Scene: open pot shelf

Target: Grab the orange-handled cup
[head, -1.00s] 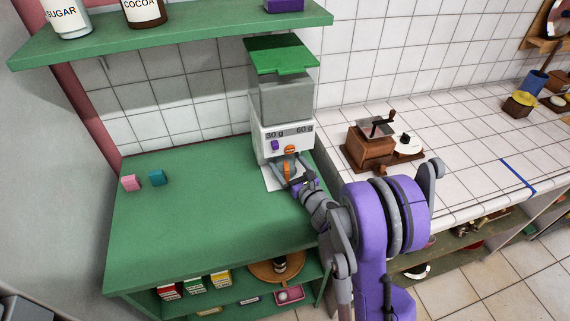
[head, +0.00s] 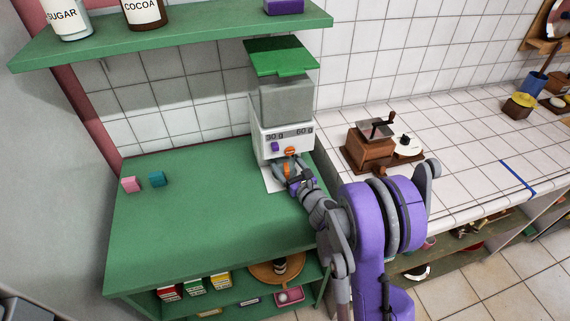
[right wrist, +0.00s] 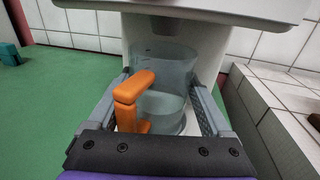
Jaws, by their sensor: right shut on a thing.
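The orange-handled cup is a clear, see-through cup (right wrist: 178,75) with a blocky orange handle (right wrist: 134,87) facing the right wrist camera. It is upright at the front of the white dispenser (head: 285,139), under its spout. In the head view only the orange handle (head: 291,151) and a little of the cup show. My right gripper (right wrist: 163,88) is shut on the cup, with one finger on each side and the handle between them. In the head view my right gripper (head: 286,168) hides most of the cup. My left gripper is not in view.
A wooden grinder (head: 370,150) stands on the tiled counter to the right. A green shelf (head: 190,37) hangs above.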

